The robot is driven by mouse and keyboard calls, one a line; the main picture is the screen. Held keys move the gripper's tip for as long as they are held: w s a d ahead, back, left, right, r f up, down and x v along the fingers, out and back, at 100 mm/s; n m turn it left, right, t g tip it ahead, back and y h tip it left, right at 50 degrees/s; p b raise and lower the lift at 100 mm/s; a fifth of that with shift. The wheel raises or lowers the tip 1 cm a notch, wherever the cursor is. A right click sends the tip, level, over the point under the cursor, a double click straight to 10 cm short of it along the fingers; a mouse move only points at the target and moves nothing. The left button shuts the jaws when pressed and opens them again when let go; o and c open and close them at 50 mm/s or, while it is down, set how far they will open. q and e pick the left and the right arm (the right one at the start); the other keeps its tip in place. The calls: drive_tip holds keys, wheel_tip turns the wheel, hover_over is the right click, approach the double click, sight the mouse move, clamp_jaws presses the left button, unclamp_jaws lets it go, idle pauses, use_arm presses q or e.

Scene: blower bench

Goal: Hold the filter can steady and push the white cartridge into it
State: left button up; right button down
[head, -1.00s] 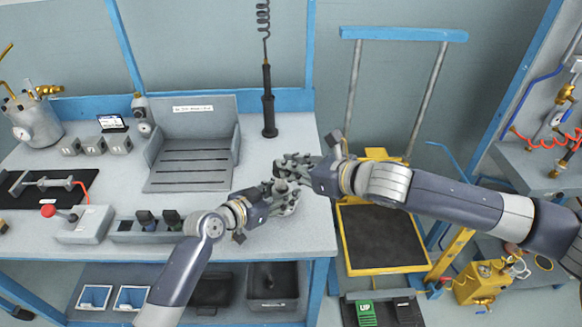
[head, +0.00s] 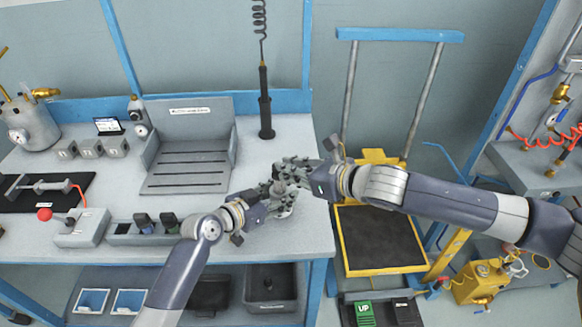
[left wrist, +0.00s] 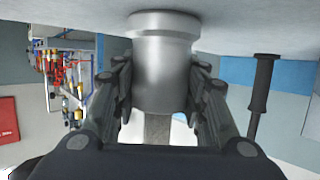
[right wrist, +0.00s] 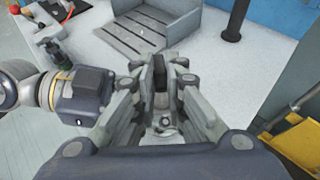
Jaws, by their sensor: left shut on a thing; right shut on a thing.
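The filter can (left wrist: 163,75) is a grey metal cylinder with a wider flange. It fills the middle of the left wrist view, between the fingers of my left gripper (left wrist: 163,95), which is shut on it. In the head view my left gripper (head: 281,198) is at the bench's front right, with a bit of the can (head: 284,213) showing below its fingers. My right gripper (head: 287,174) is directly above and touching or nearly touching it. In the right wrist view a small pale part, seemingly the white cartridge (right wrist: 163,127), shows between the right gripper's shut fingers; most is hidden, including how deep it sits.
A grey slotted tray (head: 190,172) stands behind on the bench, with a black upright tool (head: 266,115) to its right. A yellow-framed cart (head: 380,240) stands right of the bench. Bench top between tray and grippers is clear.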

drive_tip(key=shift+f, duration=2.55)
drive_tip(key=c, duration=1.6)
unclamp_jaws()
drive_tip(key=shift+f, duration=0.1)
drive_tip(key=shift+o, duration=0.2)
drive_tip(key=shift+s+f, duration=0.1)
drive_tip(key=shift+s, duration=0.1)
wheel_tip(320, 180, up, 29)
drive_tip(key=m+t+h, duration=0.3)
drive_tip(key=m, duration=0.1)
hover_over(283, 187)
drive_tip(key=s, duration=0.1)
drive_tip(key=shift+s+d, duration=0.15)
drive_tip(key=shift+d, duration=0.1)
